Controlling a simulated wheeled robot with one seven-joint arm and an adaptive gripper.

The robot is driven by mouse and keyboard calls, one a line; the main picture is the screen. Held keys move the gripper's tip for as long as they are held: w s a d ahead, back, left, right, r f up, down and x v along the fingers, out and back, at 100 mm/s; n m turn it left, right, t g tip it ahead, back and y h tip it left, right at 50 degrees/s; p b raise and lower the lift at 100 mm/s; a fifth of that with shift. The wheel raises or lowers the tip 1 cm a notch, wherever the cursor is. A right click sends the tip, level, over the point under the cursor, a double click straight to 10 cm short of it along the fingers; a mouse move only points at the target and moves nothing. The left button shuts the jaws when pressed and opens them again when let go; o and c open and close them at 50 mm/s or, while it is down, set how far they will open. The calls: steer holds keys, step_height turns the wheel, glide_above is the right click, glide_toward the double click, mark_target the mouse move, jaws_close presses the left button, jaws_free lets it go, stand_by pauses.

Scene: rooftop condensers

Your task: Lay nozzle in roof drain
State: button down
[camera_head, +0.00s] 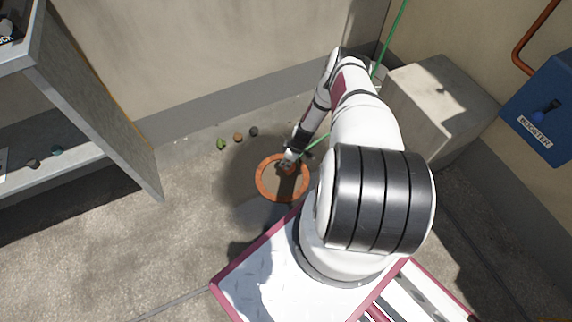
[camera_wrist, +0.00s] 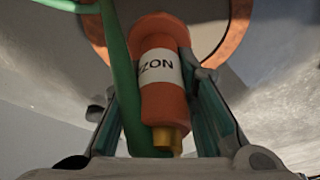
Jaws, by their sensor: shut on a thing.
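The nozzle is an orange cylinder with a white label and a brass-coloured tip. In the wrist view the nozzle (camera_wrist: 165,105) sits between the two fingers of my gripper (camera_wrist: 160,75), which is shut on it. A green hose (camera_wrist: 122,70) runs alongside the nozzle, partly covering it and the left finger. The roof drain (camera_head: 261,188) is an orange ring set in the floor. In the head view my gripper (camera_head: 292,160) is over the ring's upper part, and its height above the drain is hard to tell. An orange ring arc (camera_wrist: 236,35) shows behind the nozzle in the wrist view.
A grey shelf unit (camera_head: 95,125) stands at left. A concrete block (camera_head: 440,100) and a blue box labelled BOOSTER (camera_head: 545,115) are at right.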

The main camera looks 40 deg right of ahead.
steer(key=shift+w+d+f, duration=0.1)
steer(key=shift+w+d, duration=0.25)
steer(key=shift+w, duration=0.3)
steer(key=shift+s+a+f+b, duration=0.1)
steer(key=shift+s+f+b, duration=0.1)
steer(key=shift+f+b, duration=1.1)
steer(key=shift+f+p, duration=0.35)
steer(key=shift+f, duration=0.05)
steer(key=shift+f, duration=0.15)
steer(key=c, duration=1.3)
jaws_free()
